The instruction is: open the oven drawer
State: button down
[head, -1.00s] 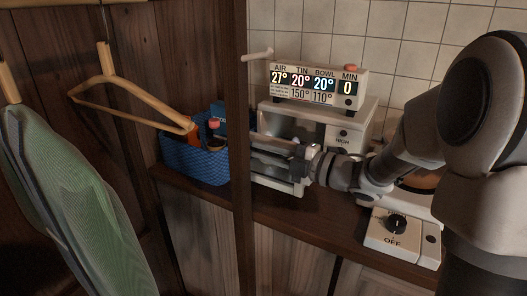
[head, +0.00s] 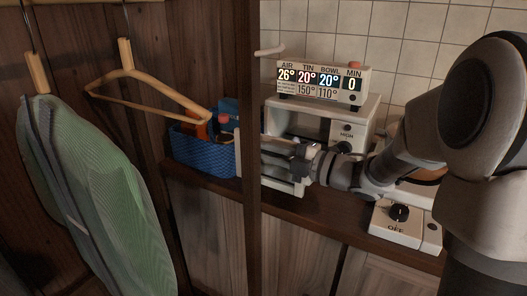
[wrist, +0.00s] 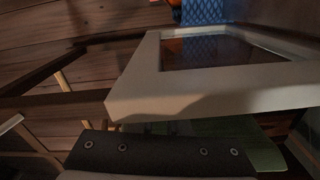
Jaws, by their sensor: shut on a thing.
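The white oven (head: 372,108) stands on the wooden shelf, partly behind a dark post, its front cavity visible. My gripper (head: 292,152) is in front of it at the left, shut on the oven's door or drawer front; the exact grip point is hard to see. In the wrist view a white-framed panel with a dark glass window (wrist: 215,52), apparently the oven's front, crosses above the dark gripper body (wrist: 160,155). A narrow white edge (head: 238,158) shows left of the post.
A blue basket (head: 203,155) with items stands left of the oven. A display box (head: 322,82) sits on top. A white unit with a knob marked OFF (head: 398,222) is at the right. The wooden post (head: 252,200), a hanger (head: 150,85) and a green garment (head: 95,180) are at the left.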

jog(key=shift+d+f, duration=0.15)
jog(key=shift+f, duration=0.1)
jog(key=c, duration=1.1)
grip_release()
jog(key=shift+o, duration=0.9)
jog(key=shift+r, duration=0.15)
jog(key=p+v, duration=0.3)
jog(key=v, duration=1.4)
jog(key=shift+d, duration=0.2)
